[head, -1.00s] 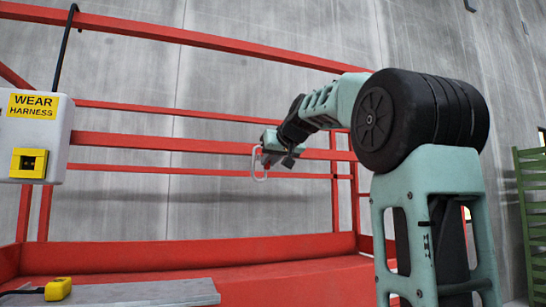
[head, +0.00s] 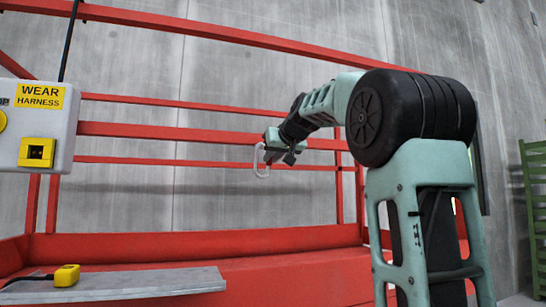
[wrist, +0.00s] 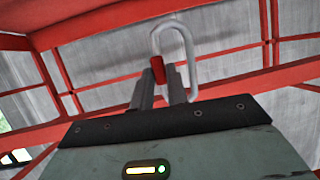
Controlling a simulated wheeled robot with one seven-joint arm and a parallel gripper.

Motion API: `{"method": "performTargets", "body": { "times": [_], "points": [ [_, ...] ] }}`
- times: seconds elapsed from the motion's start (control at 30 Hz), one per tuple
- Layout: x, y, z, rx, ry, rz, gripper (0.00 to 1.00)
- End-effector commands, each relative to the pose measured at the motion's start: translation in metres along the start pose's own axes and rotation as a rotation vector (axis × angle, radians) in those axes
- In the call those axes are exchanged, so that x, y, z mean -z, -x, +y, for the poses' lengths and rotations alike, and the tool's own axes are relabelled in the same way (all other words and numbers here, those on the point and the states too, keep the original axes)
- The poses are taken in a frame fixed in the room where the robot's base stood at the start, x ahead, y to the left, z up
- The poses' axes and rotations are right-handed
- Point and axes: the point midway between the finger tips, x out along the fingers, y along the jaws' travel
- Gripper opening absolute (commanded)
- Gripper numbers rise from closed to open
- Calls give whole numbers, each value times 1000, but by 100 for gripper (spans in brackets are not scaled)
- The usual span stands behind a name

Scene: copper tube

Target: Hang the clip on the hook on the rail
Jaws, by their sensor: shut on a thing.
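The clip is a pale grey metal loop (head: 257,160), a carabiner shape. My gripper (head: 272,157) is shut on the clip and holds it in the air in front of the red rails. In the wrist view the clip (wrist: 190,55) stands up between the fingertips of my gripper (wrist: 168,80), with a small red part beside it. The hook on the rail is a thin black bar (head: 70,40) over the top red rail (head: 200,35) at the upper left. Its upper end is cut off by the picture's top edge. The clip is well apart from it.
A white box (head: 38,125) with a WEAR HARNESS label hangs below the black bar. A grey board (head: 130,284) and a yellow plug (head: 66,276) lie at lower left. Red middle rails (head: 180,131) run behind my gripper. Open air lies between gripper and box.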

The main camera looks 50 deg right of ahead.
Motion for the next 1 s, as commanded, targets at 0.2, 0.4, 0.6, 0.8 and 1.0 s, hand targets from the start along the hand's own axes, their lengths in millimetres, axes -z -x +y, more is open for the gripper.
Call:
{"method": "performTargets", "body": {
  "times": [0.2, 0.4, 0.6, 0.8, 1.0],
  "points": [
    [-2, -1, 0, 0, 0, -6, 41],
    [-2, 0, 0, 0, 0, -5, 41],
    [-3, 20, 0, 1, 1, -1, 41],
    [-4, 65, 0, 0, 1, 1, 41],
    [-3, 112, 0, 0, 1, 0, 41]
  ]
}}
